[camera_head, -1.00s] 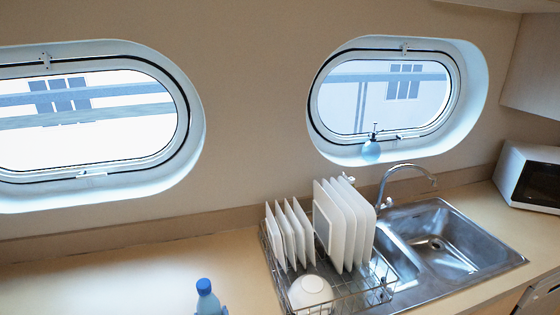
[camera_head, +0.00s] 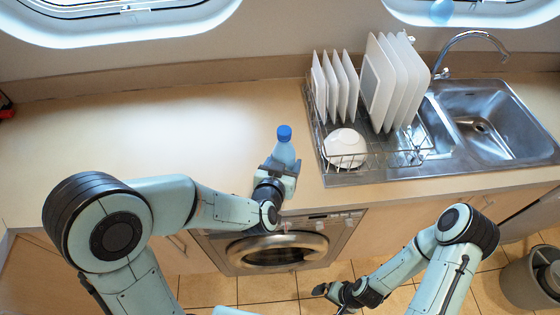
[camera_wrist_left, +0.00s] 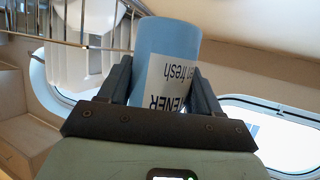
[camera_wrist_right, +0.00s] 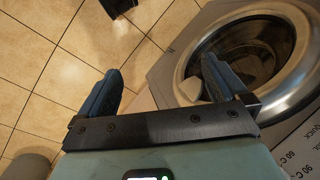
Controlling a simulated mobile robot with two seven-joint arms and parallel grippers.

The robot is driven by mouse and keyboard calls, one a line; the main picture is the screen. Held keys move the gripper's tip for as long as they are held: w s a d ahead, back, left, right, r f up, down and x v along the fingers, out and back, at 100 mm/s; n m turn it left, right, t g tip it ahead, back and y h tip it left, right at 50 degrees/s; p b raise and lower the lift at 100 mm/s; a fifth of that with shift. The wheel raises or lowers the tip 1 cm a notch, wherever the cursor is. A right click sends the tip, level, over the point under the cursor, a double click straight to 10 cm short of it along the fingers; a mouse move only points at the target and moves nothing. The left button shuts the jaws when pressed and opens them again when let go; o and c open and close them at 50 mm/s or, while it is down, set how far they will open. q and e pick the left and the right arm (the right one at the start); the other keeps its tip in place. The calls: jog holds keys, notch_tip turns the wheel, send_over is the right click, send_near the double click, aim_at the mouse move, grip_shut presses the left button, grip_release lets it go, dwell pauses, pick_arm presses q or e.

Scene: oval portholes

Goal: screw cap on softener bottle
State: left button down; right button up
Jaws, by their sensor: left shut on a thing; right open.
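The softener bottle (camera_head: 284,152) is light blue, with a darker blue cap (camera_head: 284,132) on its top. It is about upright at the counter's front edge; I cannot tell whether its base touches the counter or how tight the cap is. My left gripper (camera_head: 281,168) is shut around its lower body. In the left wrist view the bottle (camera_wrist_left: 165,45) shows between the fingers, its white label upside down; the cap is out of sight there. My right gripper (camera_head: 322,290) is open and empty, low in front of the washing machine; it also shows in the right wrist view (camera_wrist_right: 160,75).
A wire dish rack (camera_head: 318,125) with plates and a white bowl (camera_head: 345,147) stands right of the bottle, beside the steel sink (camera_head: 490,122). The counter left of the bottle is clear. A washing machine (camera_head: 278,250) is below; a grey bin (camera_head: 530,282) stands at right.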

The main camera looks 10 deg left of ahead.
jog(key=v, duration=0.5)
jog(key=d, duration=1.2)
jog(key=shift+w, duration=0.45)
jog(key=a+f, duration=0.2)
jog(key=a, duration=0.5)
jog(key=a+f, duration=0.2)
jog(key=a, duration=0.4)
jog(key=shift+s+a+f, duration=0.35)
jog(key=shift+s, duration=0.15)
pick_arm(q)
jog(key=shift+r, duration=0.15)
